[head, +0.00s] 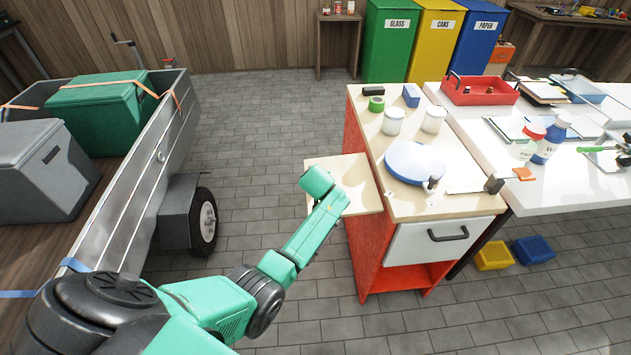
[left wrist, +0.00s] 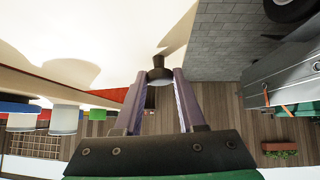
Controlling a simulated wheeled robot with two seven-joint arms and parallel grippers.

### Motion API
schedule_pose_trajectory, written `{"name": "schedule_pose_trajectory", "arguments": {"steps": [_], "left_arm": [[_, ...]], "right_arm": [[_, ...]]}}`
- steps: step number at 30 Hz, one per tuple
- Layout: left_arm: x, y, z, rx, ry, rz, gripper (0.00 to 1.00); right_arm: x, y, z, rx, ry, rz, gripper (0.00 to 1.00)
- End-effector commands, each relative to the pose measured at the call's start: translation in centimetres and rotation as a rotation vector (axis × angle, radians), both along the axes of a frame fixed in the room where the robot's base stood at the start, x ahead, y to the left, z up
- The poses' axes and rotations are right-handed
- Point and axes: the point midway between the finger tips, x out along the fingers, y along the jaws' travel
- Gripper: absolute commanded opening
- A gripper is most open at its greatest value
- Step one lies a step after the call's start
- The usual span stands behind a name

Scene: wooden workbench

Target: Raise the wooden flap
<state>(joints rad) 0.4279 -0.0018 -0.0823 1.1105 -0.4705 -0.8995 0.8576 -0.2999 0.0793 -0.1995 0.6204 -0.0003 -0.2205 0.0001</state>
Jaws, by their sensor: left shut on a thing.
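The wooden flap (head: 362,187) is a pale board at the left side of the red cabinet's worktop. It sticks out sideways, close to level and a little lower than the worktop. In the left wrist view the flap (left wrist: 70,30) is a broad, bright surface with a dark knob (left wrist: 160,73) on it. My left gripper (left wrist: 159,80) is shut on this knob, one finger on each side. In the head view my left wrist covers the flap's outer part and hides the fingers and knob. My right gripper is not in view.
The worktop (head: 378,150) holds white jars, a blue disc (head: 415,162), green tape and a clamp. A white drawer (head: 432,245) faces front. A trailer (head: 150,150) with bins stands left; paved floor (head: 262,130) lies between. A white table (head: 560,185) adjoins on the right.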

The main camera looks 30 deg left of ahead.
Motion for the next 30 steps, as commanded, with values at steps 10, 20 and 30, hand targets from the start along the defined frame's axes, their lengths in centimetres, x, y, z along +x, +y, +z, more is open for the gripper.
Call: {"name": "schedule_pose_trajectory", "arguments": {"steps": [10,20,30], "left_arm": [[0.21,-0.16,1.32,0.054,0.030,0.001,0.00],[0.23,-0.17,1.34,0.053,0.029,0.000,0.43],[0.20,-0.19,1.29,0.054,0.030,-0.001,0.68]], "right_arm": [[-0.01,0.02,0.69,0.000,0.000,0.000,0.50],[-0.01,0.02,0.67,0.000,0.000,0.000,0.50],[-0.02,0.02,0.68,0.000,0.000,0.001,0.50]]}}
